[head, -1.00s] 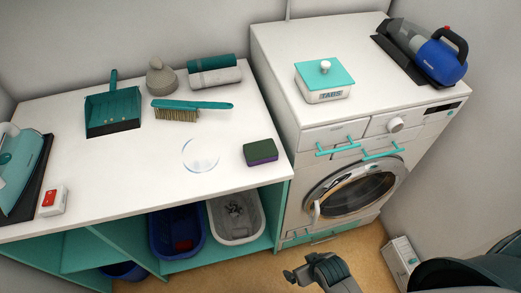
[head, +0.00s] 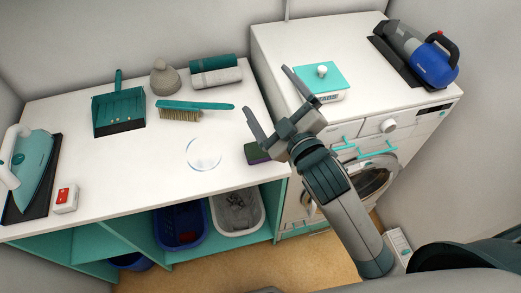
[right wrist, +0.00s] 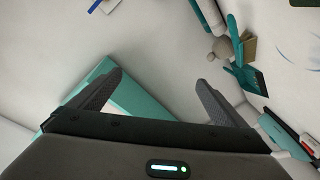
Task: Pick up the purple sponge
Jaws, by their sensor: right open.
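The purple sponge (head: 254,151) has a dark green top and a purple lower layer. It lies on the right front part of the white counter, partly hidden behind my right gripper in the head view. My right gripper (head: 267,91) is open, its two fingers spread wide with nothing between them. It is raised above the gap between the counter and the washing machine, apart from the sponge. The right wrist view shows both open fingers (right wrist: 159,78); I cannot make out the sponge there. My left gripper is not in view.
A brush (head: 195,107), dustpan (head: 118,108) and iron (head: 33,165) are also on the counter.

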